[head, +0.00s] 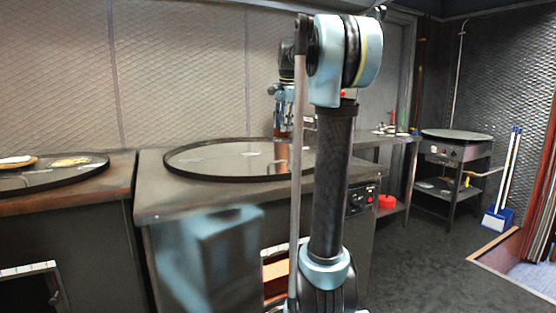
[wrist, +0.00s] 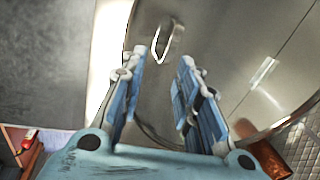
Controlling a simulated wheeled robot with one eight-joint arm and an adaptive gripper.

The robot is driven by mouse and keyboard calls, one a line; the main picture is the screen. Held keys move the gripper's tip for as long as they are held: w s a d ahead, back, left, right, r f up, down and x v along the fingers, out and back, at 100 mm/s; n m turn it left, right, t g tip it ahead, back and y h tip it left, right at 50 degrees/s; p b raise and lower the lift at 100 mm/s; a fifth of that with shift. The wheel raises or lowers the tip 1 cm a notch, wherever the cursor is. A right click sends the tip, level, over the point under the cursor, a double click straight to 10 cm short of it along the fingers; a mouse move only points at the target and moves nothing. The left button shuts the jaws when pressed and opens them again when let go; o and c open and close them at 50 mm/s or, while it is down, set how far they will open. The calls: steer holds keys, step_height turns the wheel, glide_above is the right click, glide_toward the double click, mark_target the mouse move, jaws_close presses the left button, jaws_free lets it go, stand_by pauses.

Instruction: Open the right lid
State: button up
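The right lid (head: 225,163) is a large, shiny round disc with a dark rim, lying flat on the middle counter. In the wrist view, its metal surface (wrist: 235,35) fills much of the picture. A small loop-shaped handle (wrist: 177,36) shows just beyond my fingertips, apart from them. My gripper (wrist: 162,62) is open and empty, with both fingers pointing toward the handle. In the head view, my gripper (head: 283,127) is over the back right part of the lid, and my own arm hides part of this area.
A second round lid (head: 35,178) on the left counter (head: 100,193) carries flat breads. A griddle stand (head: 456,150) is at the back right. A red bowl (head: 387,201) sits on a low shelf.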

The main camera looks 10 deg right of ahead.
steer(key=shift+m, duration=0.6)
steer(key=w+f, duration=0.2)
steer(key=f, duration=0.3)
steer(key=w+f, duration=0.2)
steer(key=f, duration=0.3)
steer(key=w+f, duration=0.2)
steer(key=f, duration=0.3)
steer(key=shift+w+a+f, duration=0.2)
steer(key=shift+a, duration=0.2)
steer(key=shift+c, duration=0.2)
jaws_close()
